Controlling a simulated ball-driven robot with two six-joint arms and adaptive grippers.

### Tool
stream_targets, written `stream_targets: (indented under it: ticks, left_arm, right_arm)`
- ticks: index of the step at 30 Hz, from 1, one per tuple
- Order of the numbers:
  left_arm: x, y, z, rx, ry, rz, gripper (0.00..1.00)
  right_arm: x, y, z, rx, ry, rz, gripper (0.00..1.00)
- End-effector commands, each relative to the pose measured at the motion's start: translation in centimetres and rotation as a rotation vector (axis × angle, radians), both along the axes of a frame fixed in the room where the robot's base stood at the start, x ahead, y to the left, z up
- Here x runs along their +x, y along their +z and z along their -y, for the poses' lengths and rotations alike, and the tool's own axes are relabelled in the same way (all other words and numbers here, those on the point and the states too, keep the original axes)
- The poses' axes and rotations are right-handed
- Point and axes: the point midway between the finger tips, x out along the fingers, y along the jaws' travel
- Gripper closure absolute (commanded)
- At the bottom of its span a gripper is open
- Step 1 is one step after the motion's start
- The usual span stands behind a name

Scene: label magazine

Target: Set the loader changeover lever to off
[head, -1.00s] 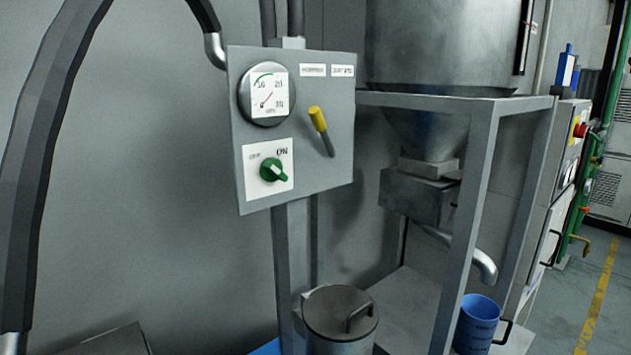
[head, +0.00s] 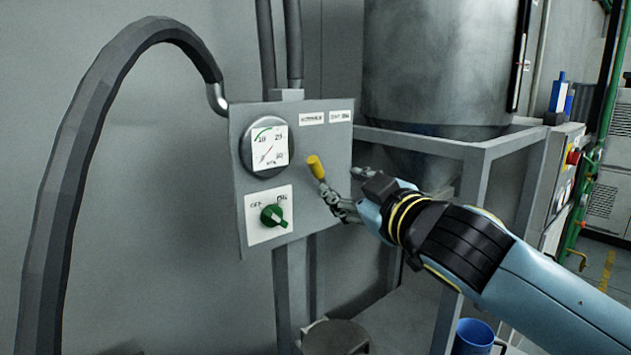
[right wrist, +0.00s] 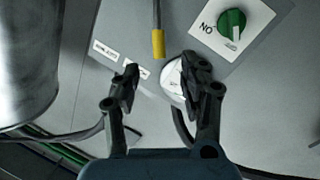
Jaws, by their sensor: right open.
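A lever with a yellow grip (head: 315,167) stands out from a grey control panel (head: 312,232), its grip up and to the left of its rod. A green rotary knob (head: 274,215) sits lower left on a white plate marked OFF and ON. My right gripper (head: 344,184) is open, just right of the lever's grip, its fingers pointing at the panel and partly covering the rod. In the right wrist view the yellow grip (right wrist: 157,43) shows beyond and between the open fingertips (right wrist: 163,76); I see no contact. The left gripper is out of view.
A round gauge (head: 266,146) sits above the knob. A thick dark hose (head: 60,210) arches at the left. A grey frame (head: 470,200) holding a metal hopper (head: 430,70) stands close on the right. A blue mug (head: 474,337) is below.

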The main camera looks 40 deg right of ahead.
Motion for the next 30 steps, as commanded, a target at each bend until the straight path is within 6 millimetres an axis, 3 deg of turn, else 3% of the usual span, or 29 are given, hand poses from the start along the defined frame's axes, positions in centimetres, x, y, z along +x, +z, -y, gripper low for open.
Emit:
stream_targets:
  ticks: [5, 18, 24, 30]
  left_arm:
    - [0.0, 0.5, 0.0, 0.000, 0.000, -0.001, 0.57]
    - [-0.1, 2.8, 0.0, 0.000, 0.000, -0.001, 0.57]
    - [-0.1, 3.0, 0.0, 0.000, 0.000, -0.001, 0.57]
    - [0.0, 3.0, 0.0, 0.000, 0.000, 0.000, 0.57]
  right_arm:
    - [1.7, 1.0, 0.1, -0.019, 0.019, 0.035, 0.57]
    - [9.6, 1.0, 1.2, -0.015, 0.017, 0.030, 0.57]
    - [11.0, 0.8, 1.4, -0.017, 0.018, 0.030, 0.57]
    - [11.1, 0.7, 1.4, -0.017, 0.019, 0.030, 0.57]
